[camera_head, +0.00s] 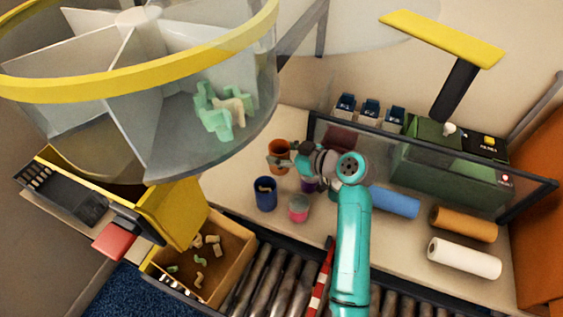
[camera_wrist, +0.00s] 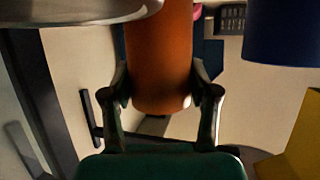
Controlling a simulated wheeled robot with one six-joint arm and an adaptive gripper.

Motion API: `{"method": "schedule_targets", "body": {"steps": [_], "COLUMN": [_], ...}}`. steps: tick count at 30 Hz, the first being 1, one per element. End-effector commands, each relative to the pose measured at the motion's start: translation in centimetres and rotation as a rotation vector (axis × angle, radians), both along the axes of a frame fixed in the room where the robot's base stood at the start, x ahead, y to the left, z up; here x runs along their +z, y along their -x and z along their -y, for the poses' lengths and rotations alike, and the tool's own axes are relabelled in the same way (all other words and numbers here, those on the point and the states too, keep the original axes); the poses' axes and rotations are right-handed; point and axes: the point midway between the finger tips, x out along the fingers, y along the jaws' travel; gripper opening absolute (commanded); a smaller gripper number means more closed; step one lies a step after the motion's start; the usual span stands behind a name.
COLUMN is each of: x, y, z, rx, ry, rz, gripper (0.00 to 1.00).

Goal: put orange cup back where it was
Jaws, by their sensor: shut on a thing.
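The orange cup (camera_head: 278,149) is at the back left of the beige worktop in the head view. My gripper (camera_head: 282,161) reaches it from the right and is shut on it. In the wrist view the orange cup (camera_wrist: 160,50) fills the space between the two fingers of my gripper (camera_wrist: 162,88), which touch its sides. I cannot tell whether the cup rests on the worktop or hangs just above it.
A blue cup (camera_head: 264,196) and a pink cup (camera_head: 298,208) stand in front of the orange cup. A purple cup (camera_head: 308,186) is partly hidden by my arm. A large clear drum with a yellow rim (camera_head: 140,80) overhangs at left. Rolls (camera_head: 395,202) lie at right.

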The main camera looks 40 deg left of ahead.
Motion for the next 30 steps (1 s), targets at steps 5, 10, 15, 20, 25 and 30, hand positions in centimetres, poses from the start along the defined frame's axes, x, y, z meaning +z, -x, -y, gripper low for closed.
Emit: {"method": "schedule_targets", "body": {"steps": [5, 10, 15, 20, 25, 30], "x": [-1.1, -3.3, -4.2, -4.2, -4.4, -4.4], "y": [0.0, 0.0, 0.0, 0.0, 0.0, 0.0], "z": [0.0, 0.0, 0.0, 0.0, 0.0, 0.0], "rx": [0.001, 0.000, 0.001, 0.001, 0.000, 0.000], "ry": [0.001, 0.001, -0.001, -0.001, 0.000, 0.000], "rz": [0.000, -0.002, 0.002, 0.002, 0.001, 0.001], "gripper": [0.26, 0.26, 0.26, 0.26, 0.72, 0.84]}}
